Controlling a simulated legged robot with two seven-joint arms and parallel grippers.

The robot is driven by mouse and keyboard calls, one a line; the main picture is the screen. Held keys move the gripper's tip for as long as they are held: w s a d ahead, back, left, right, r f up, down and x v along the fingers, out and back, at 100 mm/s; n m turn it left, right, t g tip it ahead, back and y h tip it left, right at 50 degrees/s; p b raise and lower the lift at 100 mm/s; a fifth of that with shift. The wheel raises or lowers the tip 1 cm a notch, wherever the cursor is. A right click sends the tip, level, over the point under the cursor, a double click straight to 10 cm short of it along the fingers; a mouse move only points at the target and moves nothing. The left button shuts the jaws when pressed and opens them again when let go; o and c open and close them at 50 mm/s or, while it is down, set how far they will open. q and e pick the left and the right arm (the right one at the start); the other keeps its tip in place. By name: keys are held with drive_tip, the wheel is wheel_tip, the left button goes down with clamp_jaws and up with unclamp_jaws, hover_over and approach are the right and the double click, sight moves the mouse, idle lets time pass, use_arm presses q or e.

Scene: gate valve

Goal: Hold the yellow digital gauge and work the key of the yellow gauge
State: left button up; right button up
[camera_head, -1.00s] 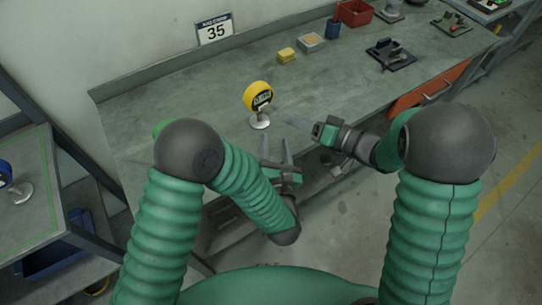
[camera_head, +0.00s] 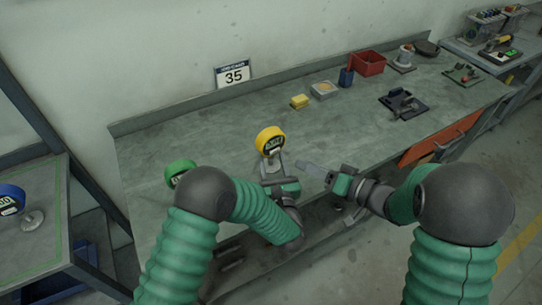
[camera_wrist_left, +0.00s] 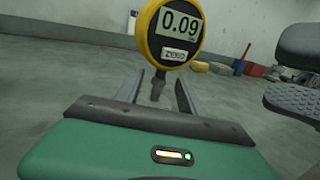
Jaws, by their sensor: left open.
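The yellow digital gauge (camera_head: 270,141) stands upright on its stem on the bench. In the left wrist view the gauge (camera_wrist_left: 151,41) faces me and reads 0.09, with a key marked ZERO (camera_wrist_left: 174,54) below the display. My left gripper (camera_head: 271,172) is open, low in front of the gauge. In the left wrist view the stem (camera_wrist_left: 158,88) shows between its fingers (camera_wrist_left: 160,92), with gaps on both sides. My right gripper (camera_head: 302,163) is just right of the gauge, its tip pointing toward it and apart from it. Its fingers overlap, so its opening is unclear.
A green gauge (camera_head: 178,170) is partly hidden behind my left arm. A blue gauge (camera_head: 12,198) stands on the left table. A yellow block (camera_head: 299,102), a red bin (camera_head: 368,63) and a black fixture (camera_head: 403,103) are farther back. Bench around the yellow gauge is clear.

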use_arm(q)
drive_tip(key=shift+x, duration=1.05)
drive_tip(key=shift+w, duration=0.2)
drive_tip(key=shift+a, duration=0.1)
drive_tip(key=shift+c, duration=0.7)
clamp_jaws()
use_arm(e)
drive_tip(key=shift+c, duration=0.3)
clamp_jaws()
use_arm(q)
drive_tip(key=shift+s, duration=0.1)
idle(0.8)
